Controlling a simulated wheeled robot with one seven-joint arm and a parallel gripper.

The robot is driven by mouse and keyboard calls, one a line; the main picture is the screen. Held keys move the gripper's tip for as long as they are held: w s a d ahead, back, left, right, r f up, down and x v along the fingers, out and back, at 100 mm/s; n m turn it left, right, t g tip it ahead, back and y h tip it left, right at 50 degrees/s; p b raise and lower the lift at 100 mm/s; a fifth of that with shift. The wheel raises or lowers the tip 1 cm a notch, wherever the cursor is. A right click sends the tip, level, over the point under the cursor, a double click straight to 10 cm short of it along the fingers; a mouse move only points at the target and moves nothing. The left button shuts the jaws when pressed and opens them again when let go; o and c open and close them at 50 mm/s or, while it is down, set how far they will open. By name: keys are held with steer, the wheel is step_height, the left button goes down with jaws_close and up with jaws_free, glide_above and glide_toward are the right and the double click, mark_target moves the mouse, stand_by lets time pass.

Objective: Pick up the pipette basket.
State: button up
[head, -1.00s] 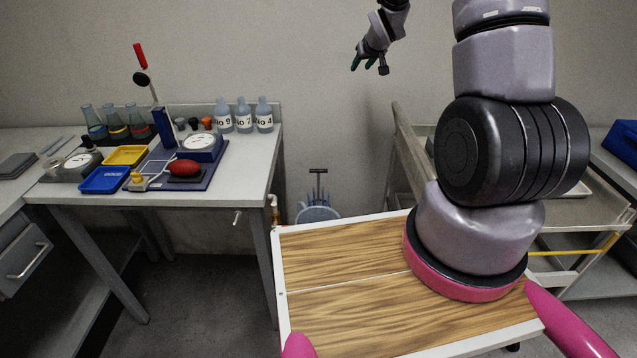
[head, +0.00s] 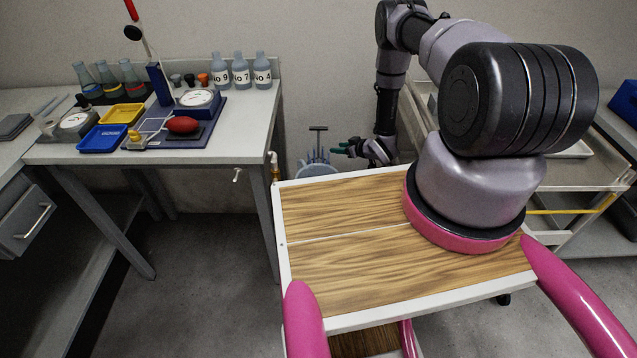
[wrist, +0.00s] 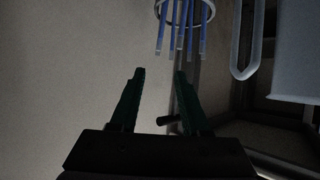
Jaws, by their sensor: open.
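The pipette basket (head: 316,168) is a round pale basket with blue pipettes and a dark T-shaped handle (head: 318,129). It stands upright behind the wood-topped cart, whose edge hides its lower part. In the wrist view the basket (wrist: 185,14) shows at the top, with blue pipettes hanging through its ring. My gripper (head: 341,147) is open, just right of the basket, its green fingers pointing left toward it. In the wrist view my gripper (wrist: 161,75) has nothing clasped. A dark bar, apparently the handle, shows between the fingers near the right one; its depth is unclear.
The wood-topped cart (head: 340,258) lies in front. A bench (head: 245,125) with bottles, flasks, trays and scales stands at left, a brass tap (head: 274,160) at its edge. A metal shelf cart (head: 570,180) stands at right. Floor between bench and cart is clear.

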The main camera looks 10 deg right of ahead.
mark_target(321, 159)
steer(key=shift+y, duration=0.4)
steer(key=shift+w+a+f, duration=0.75)
steer(key=shift+a+f, duration=0.35)
steer(key=shift+f, duration=0.35)
steer(key=shift+w+a+f, duration=0.75)
steer(key=shift+a+f, duration=0.3)
steer(key=shift+f, duration=0.35)
steer(key=shift+w+a+f, duration=0.75)
steer(key=shift+a+f, duration=0.35)
steer(key=shift+f, duration=0.35)
jaws_close()
